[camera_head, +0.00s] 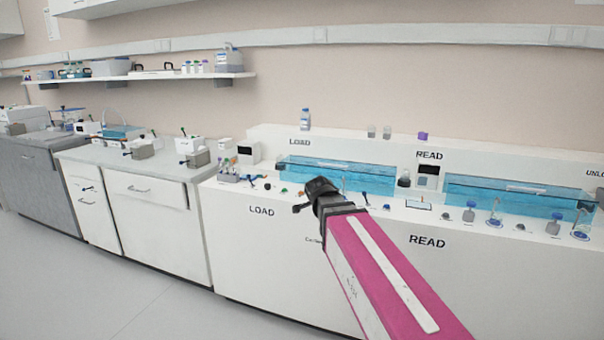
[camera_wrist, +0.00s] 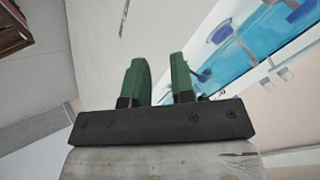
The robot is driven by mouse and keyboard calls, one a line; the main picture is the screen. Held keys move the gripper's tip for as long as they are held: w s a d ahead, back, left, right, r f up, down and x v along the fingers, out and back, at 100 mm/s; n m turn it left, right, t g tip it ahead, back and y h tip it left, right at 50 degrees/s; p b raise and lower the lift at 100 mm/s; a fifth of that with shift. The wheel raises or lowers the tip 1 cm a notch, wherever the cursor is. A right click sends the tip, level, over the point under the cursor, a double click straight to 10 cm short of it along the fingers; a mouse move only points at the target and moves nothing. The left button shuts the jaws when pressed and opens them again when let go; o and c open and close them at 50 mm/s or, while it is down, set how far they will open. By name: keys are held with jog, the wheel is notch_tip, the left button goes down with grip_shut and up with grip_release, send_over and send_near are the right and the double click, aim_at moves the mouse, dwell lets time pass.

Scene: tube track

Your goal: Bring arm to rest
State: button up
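My arm reaches out from the lower right in the head view, in pink and white, and ends in my dark gripper (camera_head: 318,192) in front of the white bench marked LOAD and READ. In the wrist view the two green fingers of my gripper (camera_wrist: 158,80) stand apart with a gap between them. Nothing shows between the fingers. Behind them is a pale surface, and a blue tank (camera_wrist: 240,45) shows at the upper right, tilted in the picture.
A blue tank (camera_head: 337,175) marked LOAD and another blue tank (camera_head: 510,198) marked READ sit on the white bench (camera_head: 265,255). Small bottles and coloured items line its front ledge. A shelf (camera_head: 140,77) hangs on the wall. The grey floor (camera_head: 90,290) at the left is clear.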

jog(key=s+d+f+n+g+y, duration=0.1)
jog(key=s+d+f+n+g, duration=0.2)
jog(key=s+f+n, duration=0.4)
jog(key=s+d+f+n+g+y, duration=0.2)
jog(key=s+d+f+n+g, duration=0.2)
jog(key=f, duration=1.3)
jog(key=s+d+n, duration=0.2)
jog(key=s+n, duration=0.2)
jog(key=s, duration=0.1)
jog(key=shift+y, duration=0.3)
jog(key=shift+d+f, duration=0.1)
